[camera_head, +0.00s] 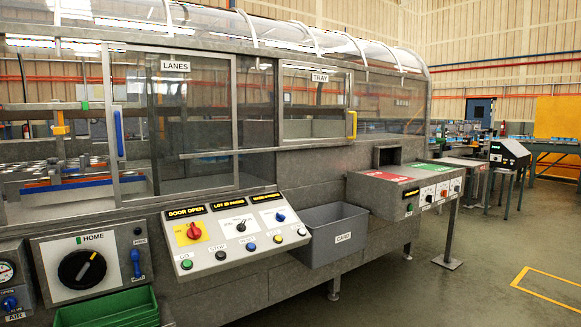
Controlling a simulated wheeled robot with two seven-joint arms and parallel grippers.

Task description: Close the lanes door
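The lanes door (137,95) is a clear framed sliding panel in the front of the machine, labelled LANES. Its upright blue handle (119,133) is on its left edge. The door appears to stand to the right, with an open-looking bay on its left showing the lanes (45,177) inside. Clear panels make the exact gap hard to judge. A display (186,212) on the sloping control panel reads DOOR OPEN. Neither of my grippers is in view.
The tray door (318,105) with a yellow handle (351,125) is further right. Below, the control panel (235,262) with knobs and buttons juts out, beside a grey CARD bin (343,240). A green bin (108,311) is at lower left. Floor at right front is clear.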

